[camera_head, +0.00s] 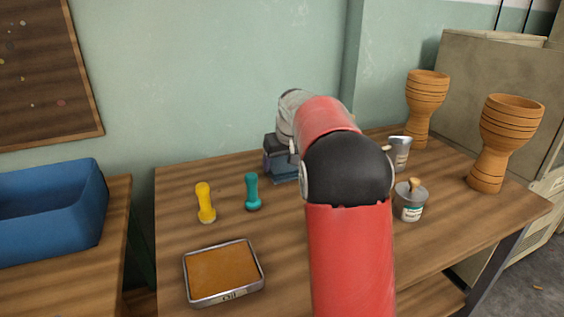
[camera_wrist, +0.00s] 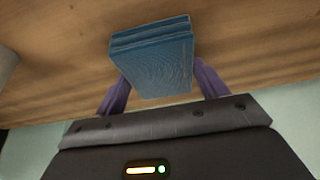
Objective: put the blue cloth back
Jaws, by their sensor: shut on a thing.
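The blue cloth (camera_wrist: 152,62) is a folded, layered block between the two purple fingers of my gripper (camera_wrist: 160,88) in the wrist view. My gripper is shut on it. In the head view the cloth (camera_head: 284,173) shows just left of my red arm, at the back of the wooden table near the wall. I cannot tell whether its underside touches the table top. My arm hides part of the gripper and the table behind it.
A yellow tool (camera_head: 205,203) and a teal one (camera_head: 252,192) stand left of the cloth. A shallow tray (camera_head: 223,271) lies in front. A tin (camera_head: 410,203), a metal cup (camera_head: 399,153) and two goblet drums (camera_head: 503,142) (camera_head: 426,103) stand right. A blue bin (camera_head: 50,212) is far left.

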